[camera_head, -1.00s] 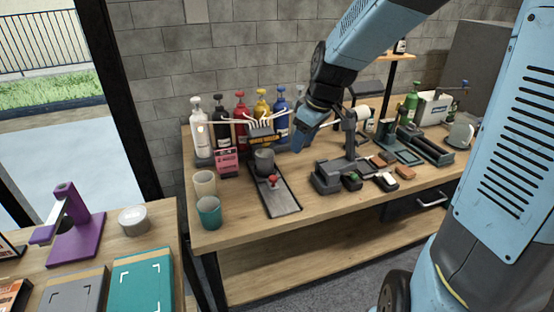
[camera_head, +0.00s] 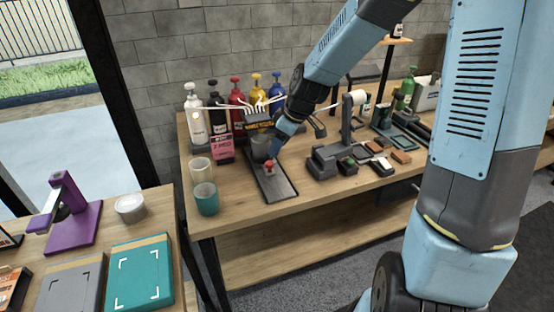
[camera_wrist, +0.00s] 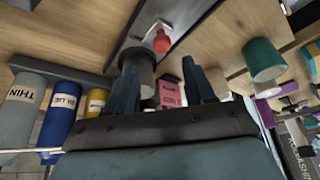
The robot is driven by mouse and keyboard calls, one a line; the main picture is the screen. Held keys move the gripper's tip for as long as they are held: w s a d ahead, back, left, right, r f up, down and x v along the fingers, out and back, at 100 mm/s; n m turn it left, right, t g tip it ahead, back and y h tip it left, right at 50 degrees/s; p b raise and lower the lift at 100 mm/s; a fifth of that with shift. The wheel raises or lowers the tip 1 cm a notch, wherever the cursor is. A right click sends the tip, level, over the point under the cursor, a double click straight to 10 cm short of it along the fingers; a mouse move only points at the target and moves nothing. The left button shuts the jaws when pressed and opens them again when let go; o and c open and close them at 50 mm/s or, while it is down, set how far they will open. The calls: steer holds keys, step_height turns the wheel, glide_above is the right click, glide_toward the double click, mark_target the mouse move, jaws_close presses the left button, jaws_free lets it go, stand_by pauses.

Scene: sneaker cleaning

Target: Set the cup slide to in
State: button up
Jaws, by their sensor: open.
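The cup slide is a dark flat track (camera_head: 276,188) on the wooden bench, with a grey cup (camera_head: 260,146) at its far end and a red knob (camera_head: 268,166) just in front of the cup. My gripper (camera_head: 274,152) is beside the cup, close above the knob, and partly hides the cup. In the wrist view my gripper (camera_wrist: 160,68) has its two blue fingers spread apart with nothing held. There the red knob (camera_wrist: 161,41) shows beyond the fingertips, and the grey cup (camera_wrist: 139,65) is partly behind the left finger. I cannot tell whether the fingers touch either one.
Pump bottles, including a red one (camera_head: 237,100), and a pronged rack (camera_head: 255,114) stand behind the slide. A beige cup (camera_head: 201,170) and a teal cup (camera_head: 206,199) are at its left. A grey stand (camera_head: 335,158) is at its right. The bench front beside the slide is clear.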

mark_target(272, 162)
steer(key=x, duration=0.7)
steer(key=shift+f, duration=0.2)
steer(key=shift+c, duration=0.3)
steer(key=shift+w, duration=0.1)
jaws_close()
